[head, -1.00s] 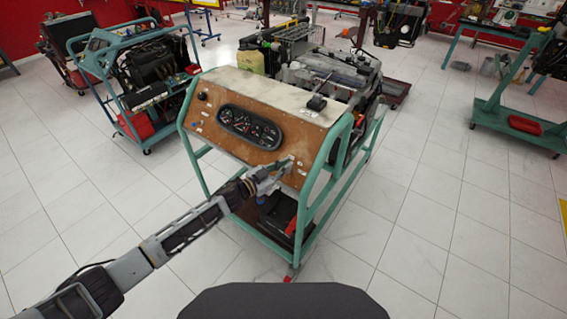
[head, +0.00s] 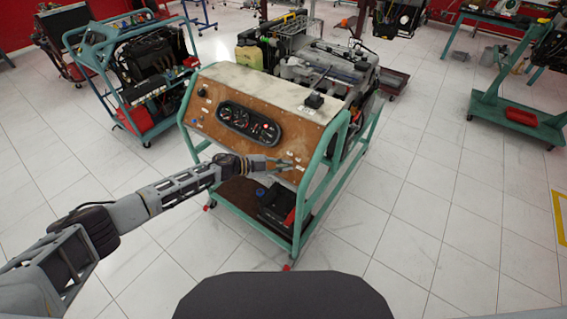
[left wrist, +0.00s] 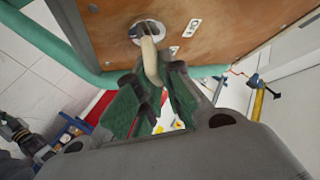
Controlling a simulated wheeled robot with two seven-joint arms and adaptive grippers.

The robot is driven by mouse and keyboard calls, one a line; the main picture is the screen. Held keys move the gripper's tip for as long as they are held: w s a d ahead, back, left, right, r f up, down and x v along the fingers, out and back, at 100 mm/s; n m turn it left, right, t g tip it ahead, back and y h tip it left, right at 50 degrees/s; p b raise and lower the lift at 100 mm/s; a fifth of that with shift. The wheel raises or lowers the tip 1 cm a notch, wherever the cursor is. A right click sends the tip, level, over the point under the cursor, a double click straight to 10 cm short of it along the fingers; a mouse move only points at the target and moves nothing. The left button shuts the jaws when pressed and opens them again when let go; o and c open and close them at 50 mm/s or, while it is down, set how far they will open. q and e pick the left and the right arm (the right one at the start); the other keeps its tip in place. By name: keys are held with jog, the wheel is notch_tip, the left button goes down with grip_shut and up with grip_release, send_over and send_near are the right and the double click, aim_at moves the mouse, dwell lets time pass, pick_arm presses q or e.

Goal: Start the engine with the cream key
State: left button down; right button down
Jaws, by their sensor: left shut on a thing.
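The cream key (left wrist: 150,58) shows in the left wrist view, its far end at the round metal ignition switch (left wrist: 147,31) on the wooden panel (left wrist: 215,30). My left gripper (left wrist: 160,78) is shut on the key, with green-padded fingers on both sides of it. In the head view my left gripper (head: 286,166) is at the lower right of the same panel (head: 225,150), below the gauge cluster (head: 248,124). The key is too small to make out there. My right gripper is not in view.
A second trainer (head: 140,85) stands to the left and a green stand (head: 500,100) to the right. The tiled floor around is mostly clear.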

pick_arm(q)
jog(key=shift+m+g+y, duration=0.3)
jog(key=shift+m+g, duration=0.2)
jog(key=shift+m, duration=0.4)
jog(key=shift+s+f, duration=0.1)
jog(key=c, duration=1.6)
grip_release()
jog(key=shift+o, duration=0.2)
jog(key=v, duration=1.2)
